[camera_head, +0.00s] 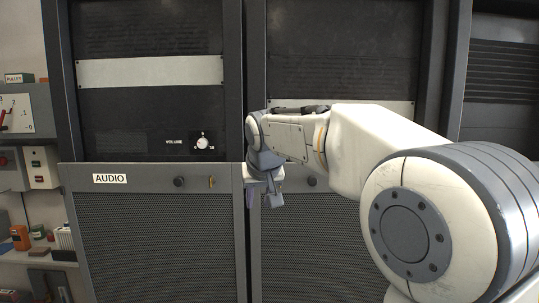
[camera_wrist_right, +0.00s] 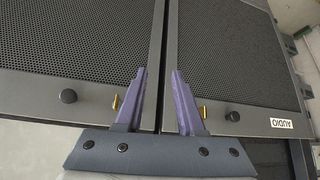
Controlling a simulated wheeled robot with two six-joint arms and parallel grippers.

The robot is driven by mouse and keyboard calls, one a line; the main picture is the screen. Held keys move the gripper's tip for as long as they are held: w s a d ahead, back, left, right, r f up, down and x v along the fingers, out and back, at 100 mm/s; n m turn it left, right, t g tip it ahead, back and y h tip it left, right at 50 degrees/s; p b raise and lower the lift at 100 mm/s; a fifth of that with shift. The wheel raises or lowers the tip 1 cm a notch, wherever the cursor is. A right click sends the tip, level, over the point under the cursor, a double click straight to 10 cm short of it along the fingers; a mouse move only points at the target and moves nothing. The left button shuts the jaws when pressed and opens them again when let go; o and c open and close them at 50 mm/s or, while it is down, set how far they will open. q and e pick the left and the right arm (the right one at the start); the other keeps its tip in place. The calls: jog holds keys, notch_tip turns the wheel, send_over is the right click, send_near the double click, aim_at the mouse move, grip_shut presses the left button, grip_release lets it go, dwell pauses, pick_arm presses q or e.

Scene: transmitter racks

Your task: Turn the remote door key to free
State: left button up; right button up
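My right gripper (camera_head: 263,198) is in front of the seam between the AUDIO door (camera_head: 150,225) and the door to its right. In the right wrist view its two purple fingers (camera_wrist_right: 158,75) stand apart with nothing between them. That view is turned over. A brass key (camera_wrist_right: 115,102) on the door beyond AUDIO shows just left of the left finger; in the head view my gripper and arm hide it. The AUDIO door's own brass key (camera_head: 211,182) shows left of the gripper. No REMOTE label is readable. My left gripper is not in view.
Dark round knobs sit on the AUDIO door (camera_head: 179,182) and on the neighbouring door (camera_head: 311,181). A volume dial (camera_head: 203,143) is above. My right arm covers much of the right rack. A shelf with small boxes (camera_head: 20,237) stands at far left.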

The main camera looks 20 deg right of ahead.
jog(key=w+d+r+m+t+h+p, duration=0.1)
jog(key=w+d+r+m+p, duration=0.1)
jog(key=w+d+r, duration=0.4)
pick_arm(q)
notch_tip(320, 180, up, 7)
jog(key=p, duration=0.3)
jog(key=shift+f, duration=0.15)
pick_arm(e)
jog(key=w+d+f, duration=0.2)
jog(key=w+f, duration=0.1)
jog(key=w+d+f, duration=0.1)
jog(key=w+f, duration=0.1)
jog(key=shift+w+d, duration=0.1)
jog(key=shift+d, duration=0.05)
grip_shut()
